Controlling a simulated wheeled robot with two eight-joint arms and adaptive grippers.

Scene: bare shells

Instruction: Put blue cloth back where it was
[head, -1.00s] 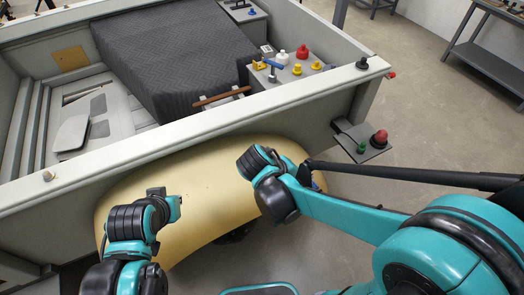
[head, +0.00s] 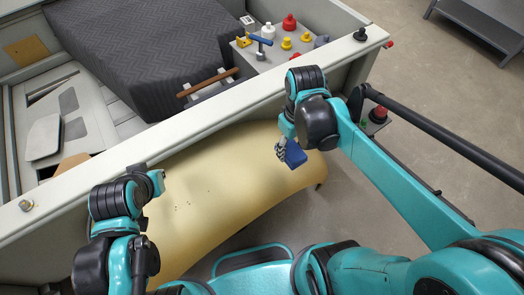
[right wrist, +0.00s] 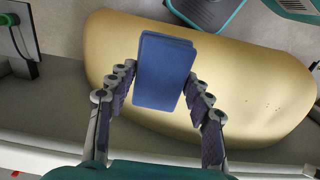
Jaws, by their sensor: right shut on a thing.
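The blue cloth (right wrist: 164,72) is a folded, flat block between the two fingers of my right gripper (right wrist: 160,75) in the right wrist view. The fingers press on its two sides. In the head view the cloth (head: 295,154) hangs below my right wrist, over the right end of the tan curved shell. My right gripper (head: 283,150) is partly hidden by its own wrist there. My left gripper (head: 157,182) is at the left, over the shell's left part, and its fingers do not show clearly.
The tan curved shell (head: 215,195) lies before a grey walled bay (head: 190,135). Inside are a dark quilted pad (head: 150,55), a brown-handled tool (head: 207,83), a blue-headed hammer (head: 260,45) and several red and yellow knobs (head: 289,22). A small side shelf carries a red knob (head: 379,114).

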